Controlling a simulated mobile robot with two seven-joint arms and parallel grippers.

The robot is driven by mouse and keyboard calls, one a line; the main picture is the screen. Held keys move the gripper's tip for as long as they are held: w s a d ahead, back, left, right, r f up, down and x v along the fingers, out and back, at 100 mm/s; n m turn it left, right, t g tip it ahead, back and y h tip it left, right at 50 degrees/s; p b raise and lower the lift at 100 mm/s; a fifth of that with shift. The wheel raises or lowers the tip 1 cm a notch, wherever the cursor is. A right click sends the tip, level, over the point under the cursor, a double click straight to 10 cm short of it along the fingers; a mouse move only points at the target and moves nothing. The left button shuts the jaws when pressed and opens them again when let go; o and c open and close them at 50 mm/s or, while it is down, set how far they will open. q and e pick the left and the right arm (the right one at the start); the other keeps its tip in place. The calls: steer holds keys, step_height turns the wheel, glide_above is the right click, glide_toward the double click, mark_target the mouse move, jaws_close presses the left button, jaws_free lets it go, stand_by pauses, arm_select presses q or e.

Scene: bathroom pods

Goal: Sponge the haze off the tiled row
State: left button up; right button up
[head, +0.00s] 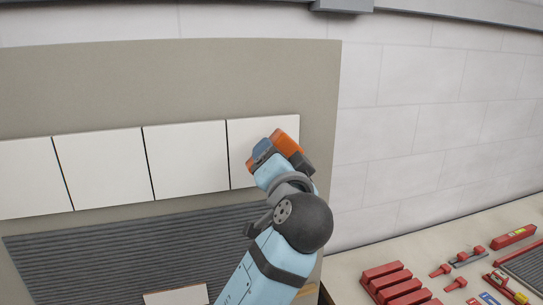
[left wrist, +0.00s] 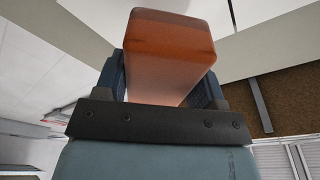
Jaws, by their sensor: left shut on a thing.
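A row of several white tiles (head: 101,168) runs across the grey-beige wall panel, with dark joints between them. No haze can be made out on the tiles at this size. My left gripper (head: 277,154) is in front of the rightmost tile (head: 259,136). It is shut on an orange sponge (head: 285,140), which also shows between the fingers in the left wrist view (left wrist: 171,45). The sponge overlaps the right part of that tile; whether it touches the face cannot be told. The arm hides the tile's lower right corner. My right gripper is not in view.
Below the row is a dark ribbed surface (head: 110,250) with a pale piece (head: 176,296) at its near edge. A bench (head: 350,272) at the right holds red blocks (head: 392,283) and small red parts. A blank block wall stands behind it.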

arm_select(q)
steer(key=shift+s+d, duration=0.15)
steer(key=shift+s, duration=0.45)
